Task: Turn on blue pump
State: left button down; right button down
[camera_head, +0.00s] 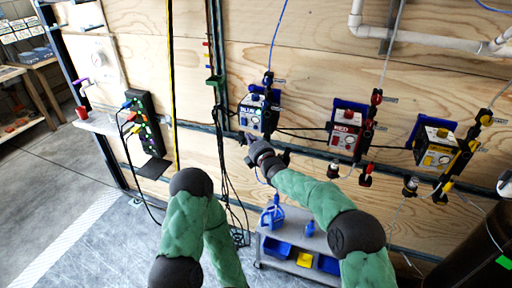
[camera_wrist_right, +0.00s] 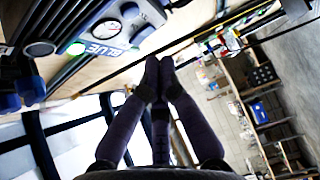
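The blue pump (camera_head: 252,112) is a white box with blue fittings on the wooden wall, left of the other two pumps. In the right wrist view its face (camera_wrist_right: 118,28) appears upside down at the upper left, with a round gauge, a BLUE label and a bright green-white spot (camera_wrist_right: 76,48). My right gripper (camera_head: 252,138) is just below the pump in the head view. In the right wrist view its two dark fingers (camera_wrist_right: 158,72) meet at the tips with nothing between them. Contact with the pump is not visible. My left gripper is out of view.
A red pump (camera_head: 345,138) and a yellow pump (camera_head: 436,150) hang to the right. Hoses and cables hang around them. A grey cart (camera_head: 290,267) with blue bins stands below. A black power strip (camera_head: 146,122) is on the wall at left. Floor is clear at left.

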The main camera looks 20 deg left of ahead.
jog(key=shift+v, duration=2.8)
jog(key=shift+f, duration=0.1)
jog(key=s+d+f+m+g+h, duration=0.1)
jog(key=s+d+f+m+h, duration=0.15)
jog(key=d+f+m, duration=0.45)
jog(key=s+d+f+m+g+h, duration=0.2)
jog(key=s+d+f+m, duration=0.15)
jog(key=d+f, duration=0.7)
jog(key=s+d+f+m+g+h, duration=0.15)
jog(key=s+d+f+m, duration=0.35)
jog(key=f, duration=0.7)
jog(key=s+d+f+m+g, duration=0.2)
jog(key=s+d+f+m, duration=0.2)
jog(key=s, duration=0.5)
jog(key=s+d+f+m+g+h, duration=0.1)
jog(key=s+d+f+m+g, duration=0.2)
jog(key=s, duration=0.7)
jog(key=s+d+f+m+g+h, duration=0.1)
jog(key=s+d+f+m, duration=0.3)
jog(key=s, duration=0.6)
jog(key=d+m+g, duration=0.1)
jog(key=d+m, duration=0.1)
jog(key=d, duration=0.1)
jog(key=shift+d+f, duration=0.3)
jog(key=shift+s+m+g, duration=0.1)
jog(key=shift+m+g, duration=0.15)
